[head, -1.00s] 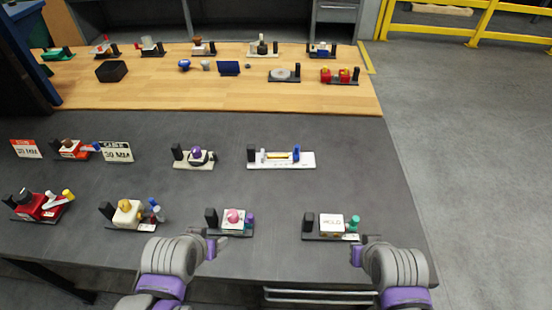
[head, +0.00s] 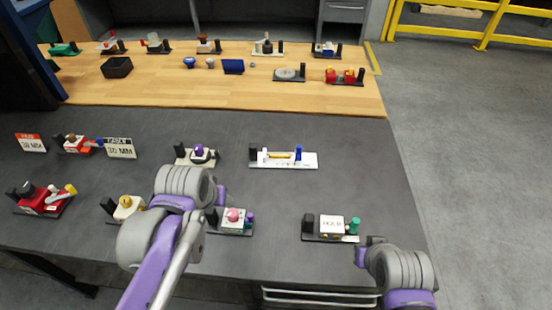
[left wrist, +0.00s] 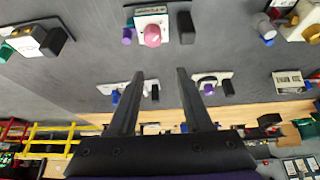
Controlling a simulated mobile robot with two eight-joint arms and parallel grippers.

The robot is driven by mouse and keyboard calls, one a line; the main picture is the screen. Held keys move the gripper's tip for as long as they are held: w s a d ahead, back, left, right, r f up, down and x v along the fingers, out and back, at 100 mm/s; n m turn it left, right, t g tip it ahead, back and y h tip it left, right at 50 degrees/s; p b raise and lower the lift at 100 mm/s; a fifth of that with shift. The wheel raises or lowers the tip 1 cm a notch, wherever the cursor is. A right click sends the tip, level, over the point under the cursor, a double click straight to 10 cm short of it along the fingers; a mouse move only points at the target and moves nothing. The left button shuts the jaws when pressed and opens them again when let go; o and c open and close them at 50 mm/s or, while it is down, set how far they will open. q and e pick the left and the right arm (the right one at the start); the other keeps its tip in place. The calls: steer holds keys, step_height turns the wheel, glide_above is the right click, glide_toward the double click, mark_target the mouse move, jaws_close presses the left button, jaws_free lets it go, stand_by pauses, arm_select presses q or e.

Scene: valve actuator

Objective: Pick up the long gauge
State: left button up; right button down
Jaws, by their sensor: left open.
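A white-based fixture with a horizontal yellow bar, a black block at its left and a blue post at its right, looks like the long gauge (head: 281,157). It lies on the dark table in the head view. It also shows small in the left wrist view (left wrist: 124,93), partly behind a finger. My left gripper (head: 217,204) is over the table, nearer the front and left of the gauge, apart from it. In the left wrist view its two fingers (left wrist: 161,76) are spread with nothing between them. My right gripper (head: 367,250) is at the front right edge; its jaws are unclear.
Near my left gripper are a pink-button fixture (head: 233,216) and a purple-knob fixture (head: 199,152). A HOLD box fixture (head: 331,226) is by my right gripper. Several more fixtures stand on the wooden surface (head: 220,94) behind. The dark table is bare right of the gauge.

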arm_select(q)
steer(key=w+r+g, duration=0.1)
steer(key=w+r, duration=0.2)
steer(key=w, duration=0.6)
steer(key=g, duration=0.3)
glide_above(254, 152)
step_height(254, 152, down, 7)
steer(key=f, duration=0.4)
steer(key=w+f, duration=0.1)
steer(key=f, duration=0.3)
steer(key=w+f, duration=0.1)
steer(key=f, duration=0.3)
steer(key=shift+a, duration=0.3)
steer(key=shift+r, duration=0.1)
jaws_close()
